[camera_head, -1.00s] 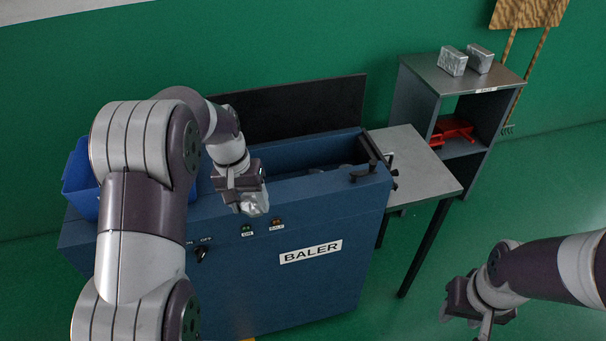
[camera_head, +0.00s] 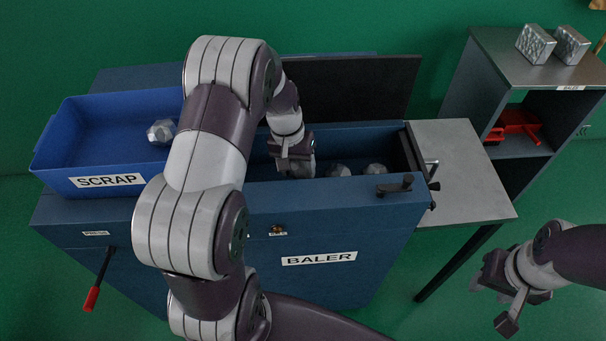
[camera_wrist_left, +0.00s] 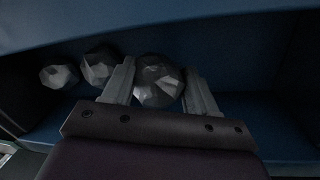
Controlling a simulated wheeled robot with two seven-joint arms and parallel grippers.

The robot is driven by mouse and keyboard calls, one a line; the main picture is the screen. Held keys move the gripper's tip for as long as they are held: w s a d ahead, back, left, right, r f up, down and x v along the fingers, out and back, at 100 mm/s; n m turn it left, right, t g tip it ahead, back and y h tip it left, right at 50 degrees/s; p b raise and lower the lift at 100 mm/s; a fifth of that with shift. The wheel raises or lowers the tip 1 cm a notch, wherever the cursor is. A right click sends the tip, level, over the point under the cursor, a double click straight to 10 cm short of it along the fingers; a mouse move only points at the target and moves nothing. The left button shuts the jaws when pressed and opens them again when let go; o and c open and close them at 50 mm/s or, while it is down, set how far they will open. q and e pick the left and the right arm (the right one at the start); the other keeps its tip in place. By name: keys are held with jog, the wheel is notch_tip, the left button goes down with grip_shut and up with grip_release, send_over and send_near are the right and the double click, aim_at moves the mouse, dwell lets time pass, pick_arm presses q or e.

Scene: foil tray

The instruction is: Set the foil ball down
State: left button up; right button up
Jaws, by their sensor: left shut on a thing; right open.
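My left gripper (camera_head: 294,157) is inside the open chamber of the blue baler (camera_head: 240,215), shut on a crumpled grey foil ball (camera_head: 301,169). In the left wrist view the held foil ball (camera_wrist_left: 158,82) sits between the two fingers. Two more foil balls, one nearer (camera_head: 338,171) and one farther right (camera_head: 374,170), lie in the chamber beside it in a row. Whether the held ball touches the chamber floor I cannot tell. My right gripper (camera_head: 503,304) is open and empty, at the lower right over the floor.
A blue scrap bin (camera_head: 92,132) with one foil ball (camera_head: 161,132) stands at the left. The baler's dark lid (camera_head: 365,90) is raised behind the chamber. A grey side table (camera_head: 465,170) and a shelf (camera_head: 500,75) with two silver bales (camera_head: 553,43) stand right. A red-handled lever (camera_head: 93,296) is front left.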

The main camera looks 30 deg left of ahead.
pick_arm(q)
jog(key=f, duration=0.4)
jog(key=shift+w, duration=0.2)
jog(key=shift+s, duration=0.1)
jog(key=o, duration=1.1)
jog(key=shift+f, duration=0.15)
jog(key=shift+c, duration=0.2)
